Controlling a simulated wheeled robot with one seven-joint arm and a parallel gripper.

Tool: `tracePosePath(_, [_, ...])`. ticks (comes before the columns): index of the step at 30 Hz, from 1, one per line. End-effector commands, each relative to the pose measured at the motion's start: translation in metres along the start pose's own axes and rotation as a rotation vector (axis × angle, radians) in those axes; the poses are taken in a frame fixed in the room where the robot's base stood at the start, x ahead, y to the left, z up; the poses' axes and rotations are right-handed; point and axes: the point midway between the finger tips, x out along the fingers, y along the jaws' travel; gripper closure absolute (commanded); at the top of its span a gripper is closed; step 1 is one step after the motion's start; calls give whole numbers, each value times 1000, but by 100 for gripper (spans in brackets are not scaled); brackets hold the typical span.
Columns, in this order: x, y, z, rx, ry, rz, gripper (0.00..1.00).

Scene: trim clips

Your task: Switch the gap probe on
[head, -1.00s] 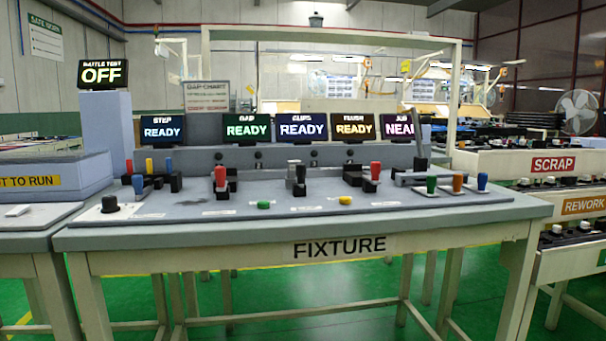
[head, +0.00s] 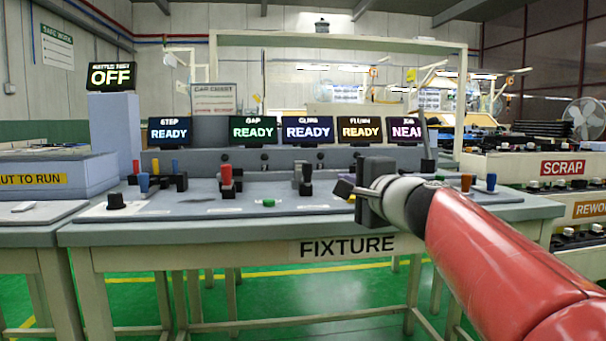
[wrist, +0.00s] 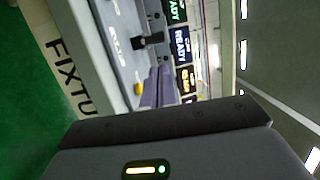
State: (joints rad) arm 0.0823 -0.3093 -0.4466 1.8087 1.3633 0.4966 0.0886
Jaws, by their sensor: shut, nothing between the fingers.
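The green GAP screen (head: 253,129) reads READY at the back of the fixture bench; it is partly in the wrist view (wrist: 174,10). On the panel below it stand a red-handled clamp (head: 227,178) and a low green button (head: 268,203). No label naming the gap probe is readable. My gripper (head: 344,188) is over the bench's right half, right of the green button and apart from it. Its two fingers (wrist: 160,88) show close together and empty in the wrist view. A yellow button (wrist: 138,89) lies beyond the fingers. My gripper hides part of the panel behind it.
A black-handled clamp (head: 306,182) stands between the green button and my gripper. Blue (head: 491,182) and orange (head: 466,182) knobs are at the right, a black knob (head: 116,201) at the left. The BATTLE TEST-like sign (head: 112,76) reads OFF. The front panel strip is mostly clear.

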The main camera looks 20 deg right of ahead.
Motion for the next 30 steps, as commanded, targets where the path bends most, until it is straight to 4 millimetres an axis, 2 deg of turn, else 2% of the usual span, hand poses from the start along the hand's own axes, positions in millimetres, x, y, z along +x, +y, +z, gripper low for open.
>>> tracePosePath(8, [0,0,0,-1,-1,1,100])
tracePosePath(13, [12,0,1,-2,-2,3,100])
tracePosePath(17, [35,1,1,-3,-3,4,100])
tracePosePath(24, [87,0,1,-2,-2,4,100])
tracePosePath(30, [122,0,2,-2,-3,3,100])
